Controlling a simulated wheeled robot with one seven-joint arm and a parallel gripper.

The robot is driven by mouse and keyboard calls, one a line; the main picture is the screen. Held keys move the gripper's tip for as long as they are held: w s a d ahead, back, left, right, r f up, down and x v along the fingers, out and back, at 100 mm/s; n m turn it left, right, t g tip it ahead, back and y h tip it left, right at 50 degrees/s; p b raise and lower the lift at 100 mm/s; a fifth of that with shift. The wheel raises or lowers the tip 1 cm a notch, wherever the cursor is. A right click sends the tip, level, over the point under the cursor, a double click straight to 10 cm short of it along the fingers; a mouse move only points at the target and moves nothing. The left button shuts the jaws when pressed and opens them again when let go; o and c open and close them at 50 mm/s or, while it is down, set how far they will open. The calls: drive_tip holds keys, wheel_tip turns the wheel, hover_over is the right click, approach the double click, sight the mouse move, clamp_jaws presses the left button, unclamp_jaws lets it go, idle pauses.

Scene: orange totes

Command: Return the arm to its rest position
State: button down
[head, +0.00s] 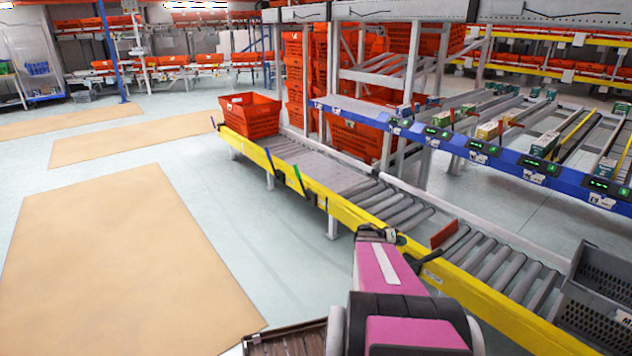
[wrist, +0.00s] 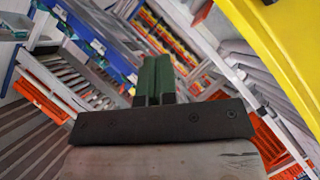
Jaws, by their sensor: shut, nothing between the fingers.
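My arm, pink and dark grey, reaches from the bottom of the head view toward the yellow-edged roller conveyor (head: 400,212). The fingers of my gripper are not clear in the head view. In the wrist view my gripper (wrist: 154,75) shows green fingers side by side, shut with nothing between them. The wrist view is tilted, with conveyor rollers at the left and a yellow beam (wrist: 285,60) close at the upper right.
An orange tote (head: 250,117) sits at the conveyor's far end. A grey crate (head: 598,300) is at the lower right. A blue-edged flow rack (head: 480,150) stands behind the conveyor. The floor at the left, with tan mats (head: 120,260), is open.

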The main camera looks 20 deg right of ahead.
drive_tip(key=s+a+r+n+y, duration=0.2)
drive_tip(key=a+y, duration=0.2)
drive_tip(key=a, duration=0.9)
drive_tip(key=s+a+r+n+y, duration=0.2)
drive_tip(key=a+y, duration=0.3)
drive_tip(key=a, duration=0.9)
drive_tip(key=s+a+r+n+t+y, duration=0.1)
drive_tip(key=a+y, duration=0.4)
drive_tip(key=a, duration=0.9)
drive_tip(key=s+r+n, duration=0.1)
drive_tip(key=n, duration=0.1)
drive_tip(key=shift+s+a+r+n, duration=0.25)
drive_tip(key=shift+s+r+n, duration=0.05)
drive_tip(key=shift+r, duration=0.1)
